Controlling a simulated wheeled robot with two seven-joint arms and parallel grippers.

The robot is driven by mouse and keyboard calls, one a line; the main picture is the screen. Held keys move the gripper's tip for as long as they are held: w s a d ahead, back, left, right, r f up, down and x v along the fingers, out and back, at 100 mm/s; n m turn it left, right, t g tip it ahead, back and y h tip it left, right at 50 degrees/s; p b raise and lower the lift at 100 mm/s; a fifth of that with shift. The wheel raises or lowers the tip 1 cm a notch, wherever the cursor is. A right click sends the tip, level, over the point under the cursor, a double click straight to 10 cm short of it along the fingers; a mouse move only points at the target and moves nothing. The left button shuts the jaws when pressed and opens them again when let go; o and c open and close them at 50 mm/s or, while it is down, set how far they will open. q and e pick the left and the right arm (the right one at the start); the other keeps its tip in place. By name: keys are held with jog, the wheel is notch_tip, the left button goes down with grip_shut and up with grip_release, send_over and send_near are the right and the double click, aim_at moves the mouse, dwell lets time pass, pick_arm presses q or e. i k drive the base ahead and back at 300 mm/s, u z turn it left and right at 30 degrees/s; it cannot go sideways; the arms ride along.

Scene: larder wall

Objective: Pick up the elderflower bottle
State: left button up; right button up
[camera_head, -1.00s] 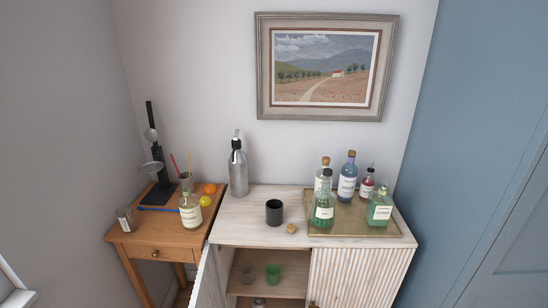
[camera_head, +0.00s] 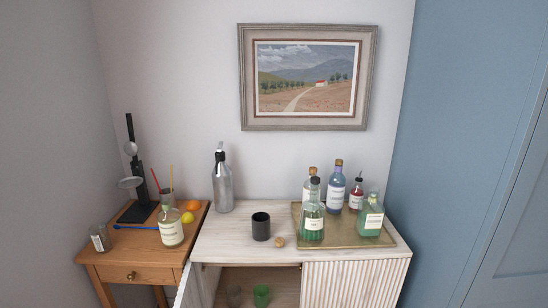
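Several labelled bottles are in view, and the label print is too small to read, so I cannot tell for sure which is the elderflower bottle. A squat bottle with pale liquid and a cream label (camera_head: 171,228) stands upright on the wooden side table. On the tray stand a dark-capped green bottle (camera_head: 312,215), a square green bottle (camera_head: 370,217), a blue bottle (camera_head: 336,190), a small red bottle (camera_head: 356,194) and a clear corked bottle (camera_head: 308,185), partly hidden behind the dark-capped green one. Neither of my grippers is in view.
The brass tray (camera_head: 345,241) lies on the pale cabinet (camera_head: 225,243). Left of it are a black cup (camera_head: 261,227), a cork (camera_head: 278,242) and a silver siphon (camera_head: 222,183). The side table (camera_head: 135,257) holds a black stand (camera_head: 137,175), a lemon and an orange. The cabinet's left door is open.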

aim_at(169, 218)
jog(key=z, duration=1.35)
jog(key=i, duration=1.35)
jog(key=u, duration=1.95)
